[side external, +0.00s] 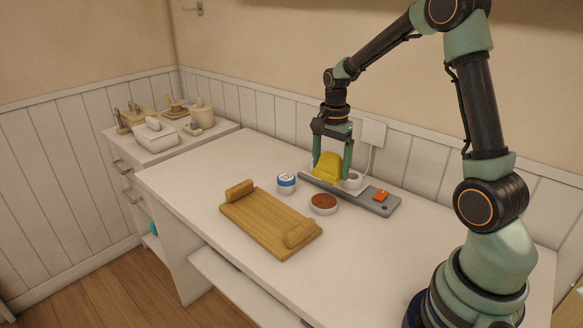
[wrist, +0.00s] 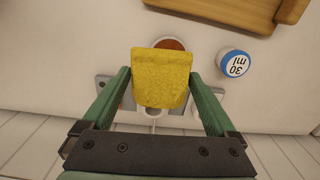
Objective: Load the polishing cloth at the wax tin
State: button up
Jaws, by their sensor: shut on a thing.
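A yellow polishing cloth (side external: 328,166) is held between the green fingers of my gripper (side external: 331,170), above the grey board on the table. In the wrist view the cloth (wrist: 161,78) fills the space between the fingertips of my gripper (wrist: 160,82). An open round tin with reddish-brown contents (side external: 323,202), which looks like the wax tin, stands on the table just in front of the cloth. In the wrist view only the far edge of the tin (wrist: 171,43) shows; the cloth hides the rest.
A grey board (side external: 345,196) lies behind the tin, with a white round part (side external: 352,180) and an orange switch-like piece (side external: 381,195). A blue-and-white jar (side external: 286,182) stands left of the tin. A wooden tray (side external: 262,222) lies in front. The table's right side is clear.

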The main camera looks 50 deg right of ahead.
aim_at(326, 169)
jog(key=w+f, duration=0.1)
jog(key=d+f, duration=0.1)
jog(key=shift+w+f, duration=0.4)
jog(key=shift+f, duration=2.9)
jog(key=shift+f, duration=0.6)
jog(key=shift+r, duration=0.1)
jog(key=shift+r, duration=3.5)
jog(key=shift+a, duration=0.15)
